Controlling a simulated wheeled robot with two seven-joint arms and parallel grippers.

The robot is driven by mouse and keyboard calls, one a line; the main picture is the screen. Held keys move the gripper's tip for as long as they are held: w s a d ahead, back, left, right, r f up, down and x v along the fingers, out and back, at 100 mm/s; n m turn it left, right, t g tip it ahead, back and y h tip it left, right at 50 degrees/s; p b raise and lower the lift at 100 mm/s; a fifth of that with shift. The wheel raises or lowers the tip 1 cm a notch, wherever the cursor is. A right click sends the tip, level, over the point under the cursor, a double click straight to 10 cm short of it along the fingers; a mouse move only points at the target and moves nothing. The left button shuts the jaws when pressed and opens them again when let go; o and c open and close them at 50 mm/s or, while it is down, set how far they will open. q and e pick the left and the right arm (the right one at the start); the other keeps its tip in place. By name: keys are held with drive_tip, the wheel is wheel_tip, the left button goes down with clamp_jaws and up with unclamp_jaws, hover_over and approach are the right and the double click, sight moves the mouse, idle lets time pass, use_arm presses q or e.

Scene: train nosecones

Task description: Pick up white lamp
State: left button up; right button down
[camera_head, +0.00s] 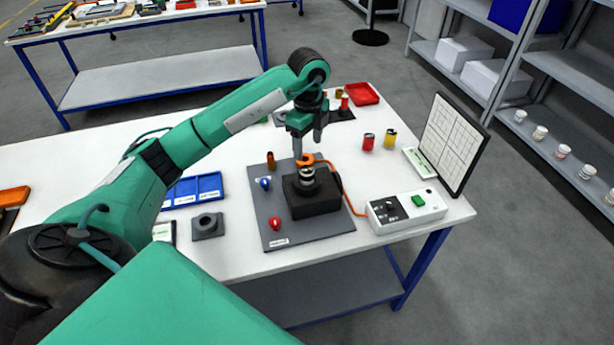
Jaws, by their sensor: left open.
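My left gripper (307,146) points down over the grey mat on the white table, its two fingers apart. Right below it, a small pale, silvery piece (307,174) stands upright on a black block (313,197), with an orange ring or clamp (306,160) around its top. This may be the white lamp; it is too small to be sure. I cannot tell if the fingers touch it. A blue lamp (265,183) and a red lamp (275,224) lie on the grey mat (262,212) left of the block. My right gripper is not in view.
A white control box (405,211) with a green button stands right of the mat, joined by an orange cable. A panel with a grid (453,142) stands behind it. Red and yellow cylinders (389,138), a blue tray (196,190) and a grey holed block (207,226) are nearby.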

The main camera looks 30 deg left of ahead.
sight(307, 170)
use_arm(q)
wheel_tip(307, 170, down, 5)
drive_tip(key=shift+r+p, duration=0.1)
drive_tip(key=shift+p, duration=0.45)
drive_tip(key=shift+s+f+p, duration=0.1)
drive_tip(key=shift+f+p, duration=0.35)
drive_tip(key=shift+f, duration=0.1)
wheel_tip(307, 170, down, 3)
drive_tip(key=shift+a+f+p, duration=0.1)
drive_tip(key=shift+f+p, duration=0.05)
drive_tip(key=shift+p, duration=0.75)
drive_tip(key=shift+f, duration=0.6)
drive_tip(key=c, duration=1.1)
drive_tip(key=shift+r, duration=0.1)
